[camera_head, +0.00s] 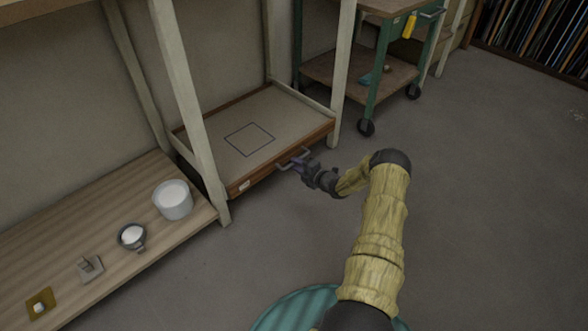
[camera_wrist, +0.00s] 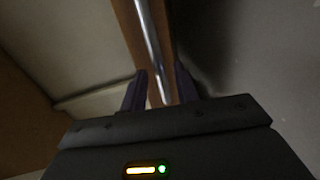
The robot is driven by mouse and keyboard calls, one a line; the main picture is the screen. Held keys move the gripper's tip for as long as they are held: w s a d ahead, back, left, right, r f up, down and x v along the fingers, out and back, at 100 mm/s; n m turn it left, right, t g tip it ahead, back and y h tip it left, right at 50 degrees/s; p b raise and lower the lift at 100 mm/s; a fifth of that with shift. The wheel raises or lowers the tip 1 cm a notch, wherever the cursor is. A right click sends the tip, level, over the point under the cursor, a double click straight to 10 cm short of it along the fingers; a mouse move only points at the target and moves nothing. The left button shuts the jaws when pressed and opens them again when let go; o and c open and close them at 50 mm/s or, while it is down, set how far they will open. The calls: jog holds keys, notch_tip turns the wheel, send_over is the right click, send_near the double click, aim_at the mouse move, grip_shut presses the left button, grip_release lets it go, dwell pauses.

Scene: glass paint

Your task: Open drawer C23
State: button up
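A low wooden drawer unit sits between the pale bench legs, with a brown front (camera_head: 262,176). A small pale label (camera_head: 245,186) on the front is too small to read, so I cannot confirm C23. A metal bar handle (camera_head: 286,164) sticks out from the front. My gripper (camera_head: 300,163) is at this handle. In the wrist view, the handle bar (camera_wrist: 150,40) runs down between the two dark fingers of my gripper (camera_wrist: 161,75). The fingers are apart, with a gap visible on each side of the bar. The front looks flush with the unit.
A square outline (camera_head: 249,139) marks the unit's flat top. The wooden shelf (camera_head: 110,222) at left holds a white-filled bucket (camera_head: 172,199), a small cup (camera_head: 132,236) and small blocks. A green wheeled cart (camera_head: 343,76) stands behind. The grey floor (camera_head: 480,170) at right is clear.

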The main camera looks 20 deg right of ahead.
jog(key=shift+b+x, duration=0.45)
jog(key=shift+x, duration=0.8)
grip_shut()
jog(key=shift+s, duration=0.1)
